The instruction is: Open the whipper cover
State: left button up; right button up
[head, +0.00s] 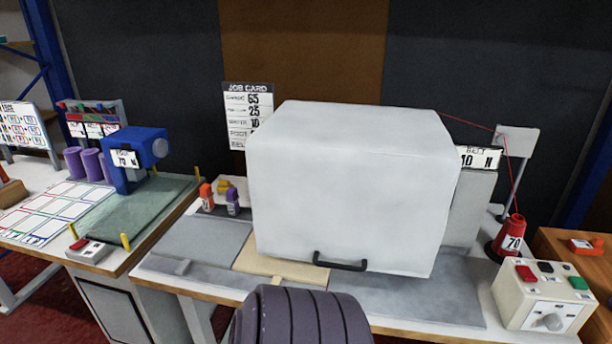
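The whipper cover (350,185) is a large white box-shaped hood on the bench in the middle of the head view. It sits down over the machine and hides what is under it. A black bar handle (340,262) is on its lower front edge. A dark ribbed roll (298,318) stands in front of it at the bottom of the view, and I cannot tell what it belongs to. Neither of my grippers shows.
A control box (541,300) with buttons and a knob stands at the right front. A red thread cone (511,236) stands behind it, its thread running up to a post. A blue device (136,158) is on the left table. Grey plates (205,243) lie left of the cover.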

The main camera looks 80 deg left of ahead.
aim_at(354, 189)
jog(key=u, duration=2.3)
